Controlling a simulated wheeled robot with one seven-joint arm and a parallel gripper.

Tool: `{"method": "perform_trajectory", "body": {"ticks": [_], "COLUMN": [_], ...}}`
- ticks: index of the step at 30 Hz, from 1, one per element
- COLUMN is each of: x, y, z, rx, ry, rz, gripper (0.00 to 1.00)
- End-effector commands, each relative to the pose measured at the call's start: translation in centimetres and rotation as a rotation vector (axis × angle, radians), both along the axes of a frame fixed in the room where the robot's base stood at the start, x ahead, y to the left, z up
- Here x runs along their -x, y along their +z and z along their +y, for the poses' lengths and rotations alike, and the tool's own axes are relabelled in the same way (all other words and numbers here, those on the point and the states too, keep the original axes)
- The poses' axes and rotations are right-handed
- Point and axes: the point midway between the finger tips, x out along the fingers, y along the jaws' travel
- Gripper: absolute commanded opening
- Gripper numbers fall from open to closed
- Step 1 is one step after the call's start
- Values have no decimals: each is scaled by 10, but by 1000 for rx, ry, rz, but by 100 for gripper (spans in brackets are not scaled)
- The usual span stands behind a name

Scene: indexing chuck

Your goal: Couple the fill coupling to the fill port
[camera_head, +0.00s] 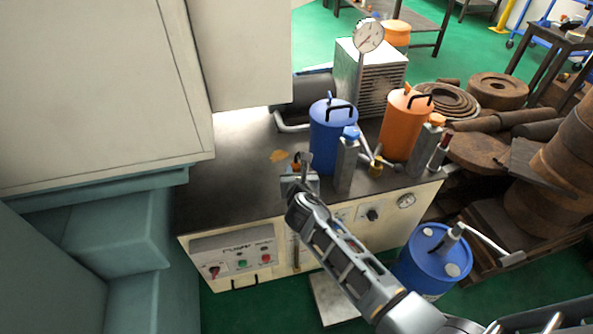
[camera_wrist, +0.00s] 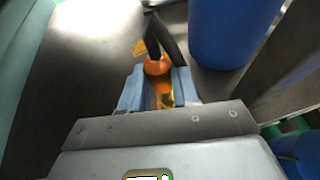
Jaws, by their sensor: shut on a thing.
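My gripper (camera_head: 300,181) is over the front part of the dark bench top. In the wrist view my gripper (camera_wrist: 158,88) has its two grey-blue fingers closed around an orange piece with a dark, pointed black part rising from it. I take this piece to be the fill coupling (camera_wrist: 157,66); its lower end has a yellow part between the fingers. In the head view it is small and mostly hidden by my gripper. I cannot tell for certain which fitting is the fill port. A brass fitting (camera_head: 376,166) stands right of my gripper, between the two grey posts.
A blue canister (camera_head: 331,150) stands close to the right of my gripper, with a blue-topped grey post (camera_head: 346,168) before it. An orange canister (camera_head: 402,130) and an orange-topped post (camera_head: 424,150) are farther right. The bench top (camera_head: 235,165) is clear on the left.

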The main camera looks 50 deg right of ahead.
Motion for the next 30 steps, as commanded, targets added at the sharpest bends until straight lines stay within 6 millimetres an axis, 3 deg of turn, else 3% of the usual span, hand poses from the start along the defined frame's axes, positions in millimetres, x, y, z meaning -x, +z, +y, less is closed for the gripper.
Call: {"method": "perform_trajectory", "body": {"ticks": [17,18,26,30], "x": [0,0,0,0], "y": [-14,-12,-13,-13], "z": [0,0,0,0], "rx": [0,0,0,0], "ry": [0,0,0,0], "rz": [0,0,0,0], "gripper": [0,34,59,60]}}
